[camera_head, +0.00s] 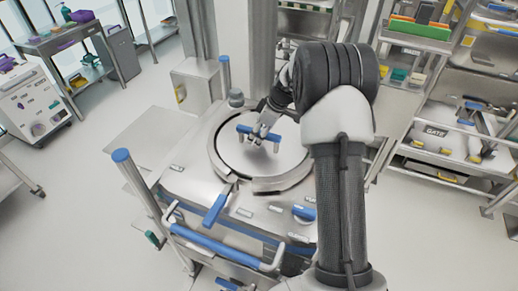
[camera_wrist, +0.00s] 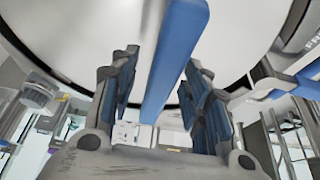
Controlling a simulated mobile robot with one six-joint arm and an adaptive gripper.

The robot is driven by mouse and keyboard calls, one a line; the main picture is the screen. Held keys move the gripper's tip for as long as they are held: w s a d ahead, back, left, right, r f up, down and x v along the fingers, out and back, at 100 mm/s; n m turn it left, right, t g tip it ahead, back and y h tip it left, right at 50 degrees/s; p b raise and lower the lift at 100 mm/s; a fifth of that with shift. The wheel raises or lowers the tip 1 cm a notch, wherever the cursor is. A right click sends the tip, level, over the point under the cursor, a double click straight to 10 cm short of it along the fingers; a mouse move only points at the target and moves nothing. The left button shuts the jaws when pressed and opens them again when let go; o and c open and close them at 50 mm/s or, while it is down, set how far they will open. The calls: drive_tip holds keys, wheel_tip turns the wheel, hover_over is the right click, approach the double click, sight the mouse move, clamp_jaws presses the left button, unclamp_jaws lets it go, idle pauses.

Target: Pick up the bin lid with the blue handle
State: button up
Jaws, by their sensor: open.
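The round metal bin lid (camera_head: 237,155) lies on top of the steel machine, inside a clamp ring. Its blue bar handle (camera_head: 259,133) runs across the lid's middle. My gripper (camera_head: 267,137) is over the lid at the handle, with my arm coming in from the right. In the wrist view, the blue handle (camera_wrist: 176,55) runs between the two fingers of my gripper (camera_wrist: 158,85), with space on both sides. The fingers are open, and the pale lid (camera_wrist: 90,30) fills the view behind them. Whether a finger touches the lid is unclear.
A blue-gripped clamp lever (camera_head: 215,208) sticks out at the ring's front. A blue push rail (camera_head: 222,247) and a blue-capped post (camera_head: 122,156) stand at the machine's edge. Shelves (camera_head: 437,150) are at the right, carts (camera_head: 75,50) at the left.

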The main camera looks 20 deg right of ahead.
drive_tip(key=shift+c, duration=0.4)
clamp_jaws()
idle(0.6)
drive_tip(key=shift+w+r, duration=0.1)
drive_tip(key=shift+r, duration=0.05)
